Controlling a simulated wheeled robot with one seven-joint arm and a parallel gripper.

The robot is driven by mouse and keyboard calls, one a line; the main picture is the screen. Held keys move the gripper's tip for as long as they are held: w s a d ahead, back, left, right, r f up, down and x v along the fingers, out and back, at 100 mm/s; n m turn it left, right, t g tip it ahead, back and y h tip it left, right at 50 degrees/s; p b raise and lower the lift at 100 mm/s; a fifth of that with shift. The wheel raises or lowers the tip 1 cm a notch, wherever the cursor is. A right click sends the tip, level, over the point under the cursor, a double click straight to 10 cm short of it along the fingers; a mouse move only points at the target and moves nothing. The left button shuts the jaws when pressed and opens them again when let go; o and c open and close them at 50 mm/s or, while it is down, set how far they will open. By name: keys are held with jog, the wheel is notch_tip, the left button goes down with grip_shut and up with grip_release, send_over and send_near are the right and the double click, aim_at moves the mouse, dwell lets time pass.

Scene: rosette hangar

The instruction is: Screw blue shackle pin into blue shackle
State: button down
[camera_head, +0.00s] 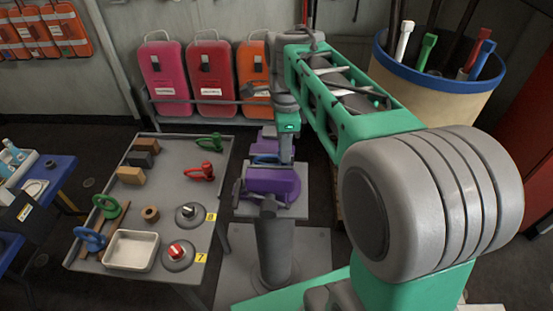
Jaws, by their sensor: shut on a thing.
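My gripper (286,158) points down over the purple vise (272,184) on the grey pedestal. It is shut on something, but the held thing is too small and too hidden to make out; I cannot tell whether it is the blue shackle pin. A small blue piece (266,159) shows at the vise, just left of my gripper; it may be the blue shackle, mostly hidden. A blue ring-shaped piece (90,239) lies at the left edge of the grey table.
The grey table (165,160) left of the pedestal holds green and red shackle-like pieces, blocks, a white tray (131,250) and two round bases with knobs. A tall bin (437,85) of tools stands at the right. Colored cases (211,77) line the back wall.

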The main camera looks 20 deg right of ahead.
jog(key=shift+s+f, duration=0.15)
jog(key=shift+f, duration=0.3)
jog(key=c, duration=1.1)
grip_release()
jog(key=shift+f, duration=0.1)
notch_tip(320, 180, up, 9)
jog(key=shift+f, duration=0.1)
